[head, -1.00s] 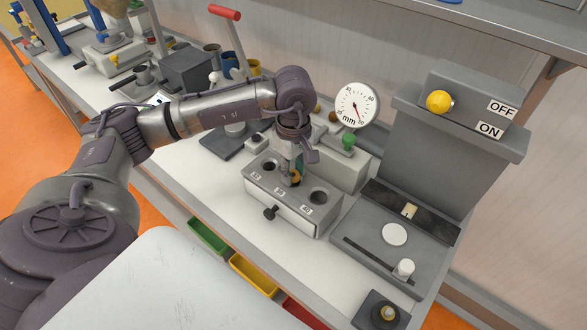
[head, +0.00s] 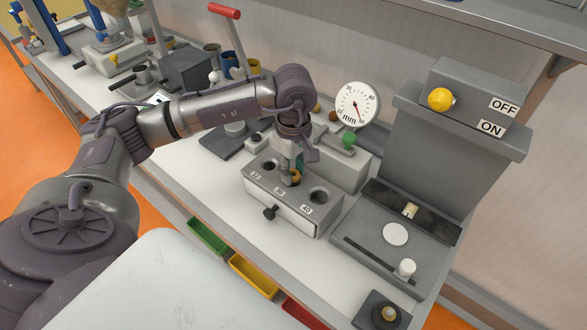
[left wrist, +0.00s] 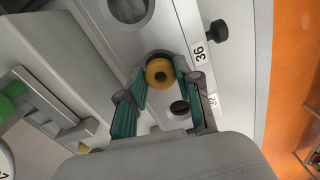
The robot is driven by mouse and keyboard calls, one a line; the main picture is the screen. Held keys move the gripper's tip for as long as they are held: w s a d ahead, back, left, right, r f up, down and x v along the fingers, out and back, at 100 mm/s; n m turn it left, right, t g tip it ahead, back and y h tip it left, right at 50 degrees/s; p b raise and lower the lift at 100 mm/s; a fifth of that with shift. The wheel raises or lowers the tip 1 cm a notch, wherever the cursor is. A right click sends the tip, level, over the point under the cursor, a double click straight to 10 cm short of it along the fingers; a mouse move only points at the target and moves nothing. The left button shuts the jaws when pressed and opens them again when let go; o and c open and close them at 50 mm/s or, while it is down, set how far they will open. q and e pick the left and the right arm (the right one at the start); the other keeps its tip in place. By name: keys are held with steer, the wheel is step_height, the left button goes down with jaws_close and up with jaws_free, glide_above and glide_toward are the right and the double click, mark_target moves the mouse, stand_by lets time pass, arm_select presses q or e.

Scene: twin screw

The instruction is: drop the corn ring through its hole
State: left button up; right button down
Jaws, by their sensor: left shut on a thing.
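The yellow corn ring (head: 296,177) is between the fingertips of my left gripper (head: 292,172), which is shut on it. In the left wrist view the ring (left wrist: 160,73) shows face-on with a dark centre, one green finger of the gripper (left wrist: 161,72) on each side. The ring is over the middle of the grey hole block (head: 292,209), beside the 36 label (left wrist: 198,52). The middle hole is mostly hidden; I cannot tell whether the ring touches it. The 40 hole (head: 319,196) and the smaller hole (head: 269,166) are open on either side. My right gripper is not in view.
A dial gauge (head: 357,105) with a green knob (head: 348,139) stands behind the block. A grey press (head: 455,150) with a yellow button stands at right. A black knob (head: 270,212) sticks out of the block's front. Coloured bins (head: 254,276) sit below the bench edge.

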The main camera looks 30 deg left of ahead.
mark_target(293, 174)
arm_select(q)
steer(key=shift+b, duration=0.65)
stand_by(0.8)
stand_by(0.4)
steer(key=o, duration=0.7)
steer(key=shift+o, duration=0.5)
steer(key=o, duration=0.4)
steer(key=shift+c, duration=0.2)
steer(key=shift+r+p, duration=1.8)
steer(key=shift+r, duration=1.7)
